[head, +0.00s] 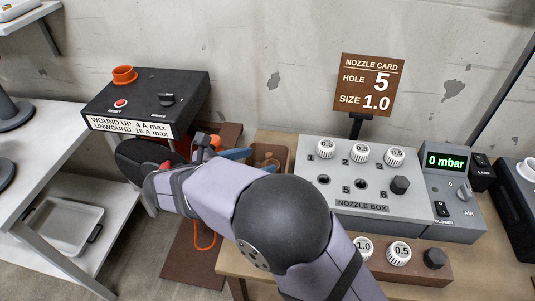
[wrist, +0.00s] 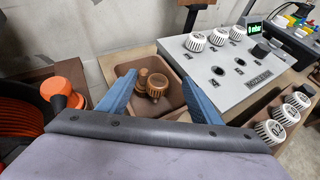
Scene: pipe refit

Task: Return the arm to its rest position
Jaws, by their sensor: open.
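My gripper (wrist: 158,79) is open in the wrist view, with its two blue fingers apart and nothing between them. Past the fingers lies a brown tray (wrist: 178,118) holding orange-brown nozzles. In the head view my arm reaches left across the front, and the blue fingers point at the same tray (head: 284,153). My arm hides part of the tray and the table there.
The grey nozzle box (head: 340,209) has white nozzles in its back row, two open front holes and a black plug at 6. A brown rack (head: 428,273) stands in front. The black winder box (head: 140,90) is left; the gauge (head: 446,162) reads 0 mbar.

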